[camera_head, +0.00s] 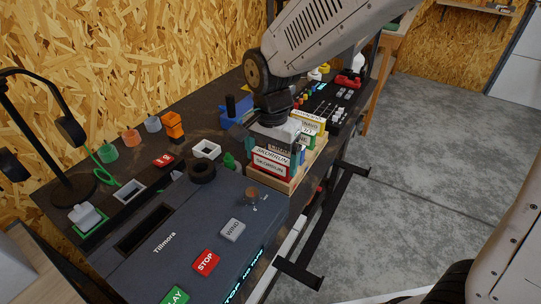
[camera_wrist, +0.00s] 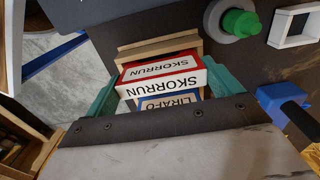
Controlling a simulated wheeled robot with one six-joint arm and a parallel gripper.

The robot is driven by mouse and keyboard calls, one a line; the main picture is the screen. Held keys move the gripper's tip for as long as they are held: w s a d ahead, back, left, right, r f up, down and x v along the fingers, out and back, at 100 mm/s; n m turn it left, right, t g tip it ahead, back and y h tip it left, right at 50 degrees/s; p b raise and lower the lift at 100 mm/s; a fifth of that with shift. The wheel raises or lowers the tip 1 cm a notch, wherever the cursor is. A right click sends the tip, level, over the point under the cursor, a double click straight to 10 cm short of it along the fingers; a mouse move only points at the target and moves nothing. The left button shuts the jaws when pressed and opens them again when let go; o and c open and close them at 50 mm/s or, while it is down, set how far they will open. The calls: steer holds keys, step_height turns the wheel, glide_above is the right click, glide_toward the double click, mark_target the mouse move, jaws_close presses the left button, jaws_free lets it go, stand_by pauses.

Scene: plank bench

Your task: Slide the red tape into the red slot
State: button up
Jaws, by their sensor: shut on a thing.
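The red tape, a box with a white "SKORRUN" label (camera_head: 271,168), is at the near end of a wooden rack (camera_head: 308,168). It also shows in the wrist view (camera_wrist: 160,68), between the teal fingers of my gripper (camera_wrist: 160,76). My gripper is shut on the red tape's ends, pointing down over the rack. A blue "LIRAFO" tape (camera_wrist: 170,102) lies just behind it. The red slot's marking is not visible, and I cannot tell how deep the tape sits in the rack.
Other labelled tapes (camera_head: 308,124) stand farther back in the rack. A dark "Tillmora" machine (camera_head: 205,215) with buttons is close in front. A green peg (camera_wrist: 240,22) and a white square frame (camera_head: 207,149) are beside the rack. The bench edge is close on the right.

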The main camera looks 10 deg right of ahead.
mark_target(271, 156)
steer(key=o, duration=0.7)
steer(key=shift+r, duration=0.1)
step_height(271, 156, up, 12)
steer(key=s+d+r+n, duration=0.25)
steer(key=s+d, duration=0.45)
steer(key=d, duration=0.5)
steer(key=s+d+f+n, duration=0.1)
steer(key=s+d, duration=0.2)
steer(key=s, duration=0.1)
steer(key=s+d+f+n, duration=0.1)
steer(key=s+d+n, duration=0.1)
steer(key=s, duration=0.2)
steer(key=s+d+f+n+t, duration=0.1)
steer(key=s+d+n, duration=0.1)
steer(key=s+d, duration=0.1)
steer(key=shift+s+d, duration=0.3)
steer(key=shift+s, duration=0.45)
